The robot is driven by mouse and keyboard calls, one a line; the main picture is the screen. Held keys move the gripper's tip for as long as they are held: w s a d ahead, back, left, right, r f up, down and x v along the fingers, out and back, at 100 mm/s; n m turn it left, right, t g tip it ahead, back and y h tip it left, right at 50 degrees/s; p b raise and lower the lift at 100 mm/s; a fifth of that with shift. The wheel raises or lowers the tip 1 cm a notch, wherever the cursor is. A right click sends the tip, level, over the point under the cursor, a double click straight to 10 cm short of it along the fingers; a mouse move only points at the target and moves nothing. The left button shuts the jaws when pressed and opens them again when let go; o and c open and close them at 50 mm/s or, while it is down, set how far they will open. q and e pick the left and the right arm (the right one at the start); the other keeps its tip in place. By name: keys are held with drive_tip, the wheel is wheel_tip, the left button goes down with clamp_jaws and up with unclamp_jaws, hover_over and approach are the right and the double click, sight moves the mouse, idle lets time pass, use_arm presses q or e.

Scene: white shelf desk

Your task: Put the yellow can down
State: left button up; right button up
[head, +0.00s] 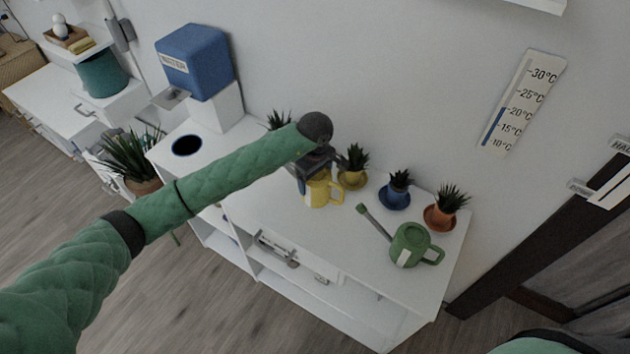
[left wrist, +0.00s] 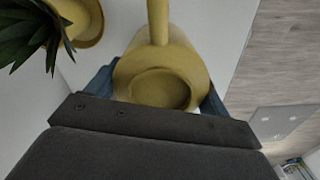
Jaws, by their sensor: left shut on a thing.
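The yellow can (head: 324,190) is a small watering can with a handle on its right side, over the middle of the white shelf desk. My left gripper (head: 314,172) comes down on it from above and is shut on it. In the left wrist view the yellow can (left wrist: 165,75) sits between the blue finger pads, its round opening facing the camera. I cannot tell whether its base touches the desk top (head: 295,222). My right gripper is not in view.
A yellow-potted plant (head: 354,178) stands close to the right of the can. A blue-potted plant (head: 394,196), an orange-potted plant (head: 440,215) and a green watering can (head: 408,246) stand farther right. A blue water dispenser (head: 196,62) is at left. The desk front is clear.

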use_arm(q)
wheel_tip(320, 180, down, 2)
drive_tip(key=shift+f+p, duration=0.25)
drive_tip(key=shift+p, duration=0.2)
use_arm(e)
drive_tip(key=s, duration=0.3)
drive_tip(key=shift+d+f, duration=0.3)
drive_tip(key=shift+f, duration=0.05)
use_arm(q)
drive_tip(key=shift+f, duration=0.1)
drive_tip(key=o, duration=1)
drive_tip(key=shift+o, duration=0.2)
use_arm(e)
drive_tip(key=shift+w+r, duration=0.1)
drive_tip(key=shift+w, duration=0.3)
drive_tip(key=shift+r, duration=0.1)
